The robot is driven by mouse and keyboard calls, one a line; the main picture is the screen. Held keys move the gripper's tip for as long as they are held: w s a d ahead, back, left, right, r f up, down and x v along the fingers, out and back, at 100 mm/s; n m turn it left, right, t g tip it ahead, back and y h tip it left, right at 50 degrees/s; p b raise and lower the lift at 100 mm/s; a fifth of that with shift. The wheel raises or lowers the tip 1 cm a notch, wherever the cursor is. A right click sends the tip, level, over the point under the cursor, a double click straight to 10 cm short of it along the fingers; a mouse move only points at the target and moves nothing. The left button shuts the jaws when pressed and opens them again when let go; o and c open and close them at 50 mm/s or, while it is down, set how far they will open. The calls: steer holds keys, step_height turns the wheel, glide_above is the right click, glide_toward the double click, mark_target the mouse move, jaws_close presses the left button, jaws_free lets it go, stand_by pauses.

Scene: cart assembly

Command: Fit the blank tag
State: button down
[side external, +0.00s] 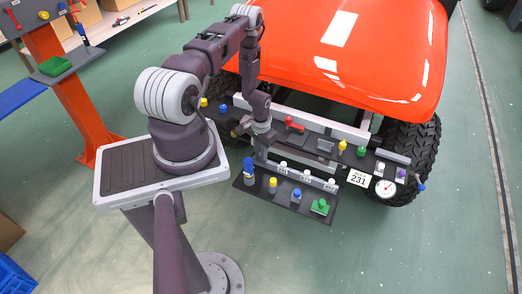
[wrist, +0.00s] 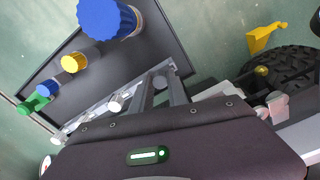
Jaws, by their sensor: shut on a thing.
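My gripper (side external: 262,157) points down at the left end of the dark parts tray (side external: 240,184), beside its row of tags. In the wrist view the two fingers (wrist: 162,92) are close together around a small grey knob (wrist: 160,82), at the end of the tag rail. This appears to be the blank tag; its face is hidden. Several white-knobbed tags stand along the rail, among them one nearest the gripper (side external: 283,165) and one at the right (side external: 332,183). Some bear printed numbers.
A blue knob part (side external: 249,166), a yellow one (side external: 272,184) and a green one (side external: 320,206) stand on the tray. The cart's front panel (side external: 325,137), behind the tray, carries red, yellow and green parts, a 231 plate (side external: 358,178) and a gauge (side external: 386,188). A tyre (side external: 412,145) stands at right.

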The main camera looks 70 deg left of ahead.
steer(key=shift+f, duration=0.35)
steer(key=c, duration=1.2)
jaws_free()
step_height(320, 180, up, 7)
steer(key=shift+r, duration=0.1)
